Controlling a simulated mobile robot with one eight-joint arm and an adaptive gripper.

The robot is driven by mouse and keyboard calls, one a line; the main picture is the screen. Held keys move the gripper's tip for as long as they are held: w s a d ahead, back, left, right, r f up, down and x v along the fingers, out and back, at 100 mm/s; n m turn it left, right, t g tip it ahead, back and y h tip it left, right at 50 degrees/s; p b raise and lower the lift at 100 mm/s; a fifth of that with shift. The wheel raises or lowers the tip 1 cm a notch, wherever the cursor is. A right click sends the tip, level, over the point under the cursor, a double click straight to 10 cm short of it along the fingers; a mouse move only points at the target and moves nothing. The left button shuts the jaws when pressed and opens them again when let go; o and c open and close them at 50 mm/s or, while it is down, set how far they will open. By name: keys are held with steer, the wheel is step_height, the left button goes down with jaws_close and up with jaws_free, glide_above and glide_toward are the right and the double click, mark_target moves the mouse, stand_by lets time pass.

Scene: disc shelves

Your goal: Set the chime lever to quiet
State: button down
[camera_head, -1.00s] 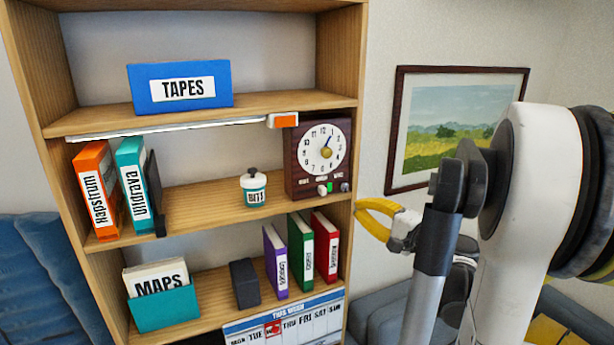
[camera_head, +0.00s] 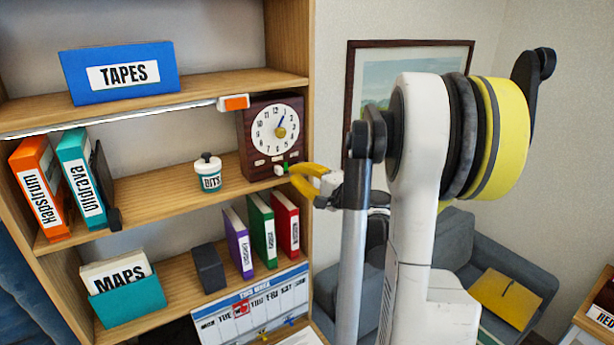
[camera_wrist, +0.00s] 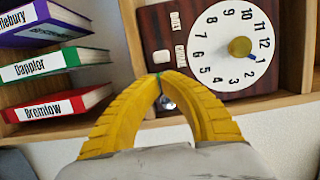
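The dark wood clock (camera_head: 254,158) with a round white dial stands at the right end of the middle shelf; it also shows turned sideways in the wrist view (camera_wrist: 150,25). Below the dial are a small white piece (camera_wrist: 161,56), a green piece (camera_wrist: 157,75) and a silver knob (camera_wrist: 167,103). The green piece appears to be the chime lever. Two small labels beside the dial are too blurred to read surely. My gripper (camera_head: 284,172) has yellow fingers whose tips meet at the green piece and partly hide it; whether they grip or only touch it is unclear.
Several books (camera_head: 237,243) stand on the shelf below the clock. A lidded jar (camera_head: 208,176) stands left of it. An orange-ended strip (camera_head: 234,102) runs under the upper shelf. A framed picture (camera_head: 372,80) hangs on the wall to the right.

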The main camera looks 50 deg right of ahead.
mark_target(263, 175)
steer(key=shift+w, duration=0.8)
steer(key=a+b, duration=0.1)
steer(key=a, duration=0.2)
steer(key=w+a+b, duration=0.1)
steer(key=a, duration=0.2)
steer(key=shift+w+a, duration=0.2)
steer(key=shift+a, duration=0.2)
steer(key=shift+d, duration=0.35)
steer(key=shift+a, duration=0.15)
